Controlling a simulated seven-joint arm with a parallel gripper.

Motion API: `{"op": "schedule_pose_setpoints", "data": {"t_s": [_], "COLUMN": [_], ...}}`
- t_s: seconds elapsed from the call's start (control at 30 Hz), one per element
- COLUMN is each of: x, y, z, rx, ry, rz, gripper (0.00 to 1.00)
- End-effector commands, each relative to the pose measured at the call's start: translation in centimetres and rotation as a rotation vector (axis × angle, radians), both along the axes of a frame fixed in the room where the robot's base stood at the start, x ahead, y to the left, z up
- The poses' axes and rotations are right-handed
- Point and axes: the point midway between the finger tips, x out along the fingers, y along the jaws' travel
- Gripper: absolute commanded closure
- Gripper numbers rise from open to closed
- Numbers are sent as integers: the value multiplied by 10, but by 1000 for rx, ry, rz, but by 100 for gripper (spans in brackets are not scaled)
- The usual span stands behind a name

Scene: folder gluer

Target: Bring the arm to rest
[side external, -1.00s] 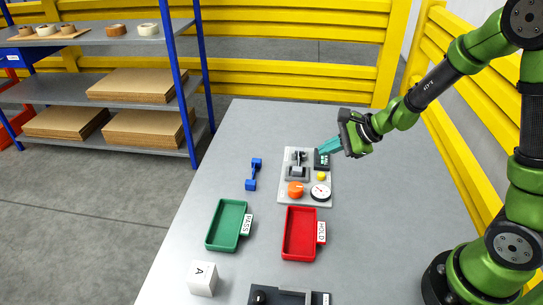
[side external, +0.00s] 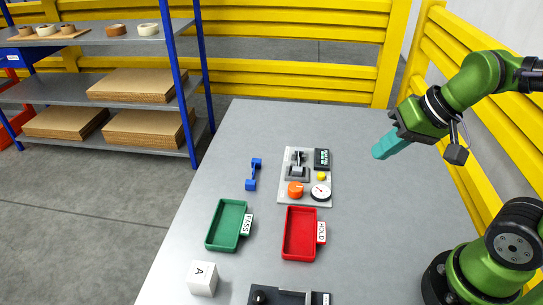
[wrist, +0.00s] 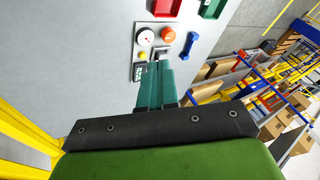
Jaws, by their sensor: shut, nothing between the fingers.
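My gripper (side external: 382,152) has teal fingers and is shut with nothing between them. In the side view it hangs in the air over the right part of the table, to the right of the control panel (side external: 284,192) and apart from it. In the wrist view the teal fingers (wrist: 154,88) lie together and point toward the panel, covering part of it. The panel carries an orange knob (side external: 295,189), a round gauge (side external: 320,192), a yellow button (side external: 321,176), a grey lever piece (side external: 297,171) and a small dark display (side external: 322,158).
A blue part (side external: 253,175) lies left of the panel. A green PASS tray (side external: 210,243), a red HOLD tray (side external: 287,254), a white block marked A (side external: 202,279) and a dark fixture (side external: 270,297) are nearer the front. Yellow rails (side external: 455,150) stand beyond the table's right edge.

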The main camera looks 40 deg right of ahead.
Motion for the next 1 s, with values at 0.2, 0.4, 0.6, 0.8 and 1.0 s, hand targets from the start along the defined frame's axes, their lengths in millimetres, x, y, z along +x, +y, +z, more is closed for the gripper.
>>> {"op": "schedule_pose_setpoints", "data": {"t_s": [0.2,0.4,0.6,0.8,1.0], "x": [-11,-11,-11,-11,-11], "y": [-1,-1,-1,-1,-1], "z": [25,28,28,28,28], "rx": [-73,-72,-71,-70,-70], "ry": [-124,-134,-133,-133,-133], "rz": [39,38,36,37,37], "gripper": [100,100,100,100,100]}}
